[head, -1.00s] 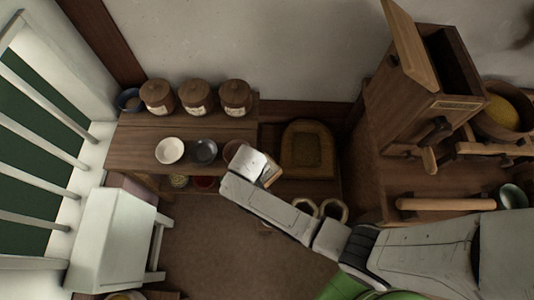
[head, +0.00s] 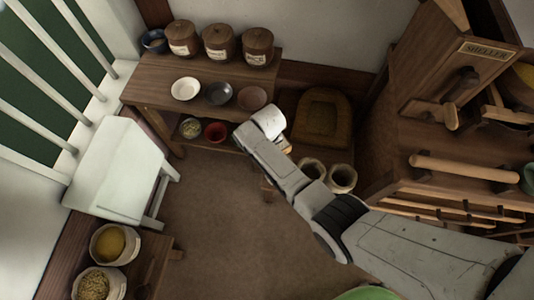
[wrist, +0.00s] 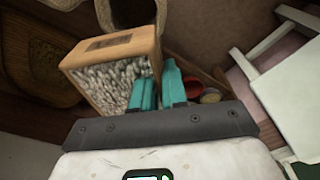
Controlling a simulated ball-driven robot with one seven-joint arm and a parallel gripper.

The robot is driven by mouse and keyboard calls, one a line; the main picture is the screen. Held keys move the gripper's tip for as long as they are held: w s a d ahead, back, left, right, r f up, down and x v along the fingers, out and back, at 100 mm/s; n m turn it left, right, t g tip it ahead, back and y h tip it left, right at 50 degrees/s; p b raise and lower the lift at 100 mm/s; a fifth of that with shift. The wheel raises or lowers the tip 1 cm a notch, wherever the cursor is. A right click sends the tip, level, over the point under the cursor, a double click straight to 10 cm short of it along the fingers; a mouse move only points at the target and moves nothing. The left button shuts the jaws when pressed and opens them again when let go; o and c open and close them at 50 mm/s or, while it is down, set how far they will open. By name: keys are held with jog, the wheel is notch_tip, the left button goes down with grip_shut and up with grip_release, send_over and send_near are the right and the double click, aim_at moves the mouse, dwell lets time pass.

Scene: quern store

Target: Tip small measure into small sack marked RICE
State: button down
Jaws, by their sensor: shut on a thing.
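My gripper (wrist: 158,92) has teal fingers and is shut on the wall of the small measure (wrist: 112,50), a wooden box full of pale grains with a dark label on its side. In the head view, my gripper (head: 284,143) is mostly hidden behind my wrist, and only a tan edge of the measure (head: 289,148) shows. Two small open sacks stand just below and right of it: a left one (head: 304,172) and a right one (head: 342,179). One sack (wrist: 104,12) shows at the top of the wrist view, beside the measure. I cannot read RICE on either.
A wooden shelf (head: 140,92) holds lidded jars (head: 220,43) and bowls (head: 185,89); a red bowl (head: 215,132) sits lower. A brown padded seat (head: 318,118) is behind the sacks. A white stool (head: 120,165) stands left. The middle floor is clear.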

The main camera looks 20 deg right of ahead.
jog(key=shift+f+b, duration=1.05)
jog(key=shift+f, duration=0.15)
jog(key=shift+s+f+t+y+b, duration=0.15)
jog(key=shift+f+t+b, duration=0.3)
jog(key=shift+t+b, duration=0.45)
jog(key=shift+w+f+t+y+b, duration=0.15)
jog(key=shift+f+t+b, duration=0.3)
jog(key=shift+t, duration=0.7)
jog(key=shift+s+f+t+y+b, duration=0.15)
jog(key=shift+f+t+b, duration=0.25)
jog(key=shift+t+b, duration=0.5)
jog(key=shift+t+b, duration=0.3)
jog(key=shift+t, duration=0.25)
jog(key=shift+s+r+t+b, duration=0.1)
jog(key=shift+r+t+b, duration=0.05)
jog(key=shift+t+b, duration=0.35)
jog(key=shift+r+t+y, duration=0.2)
jog(key=shift+t+y, duration=0.05)
jog(key=shift+t, duration=0.05)
jog(key=shift+s+b, duration=0.1)
jog(key=shift+b, duration=0.7)
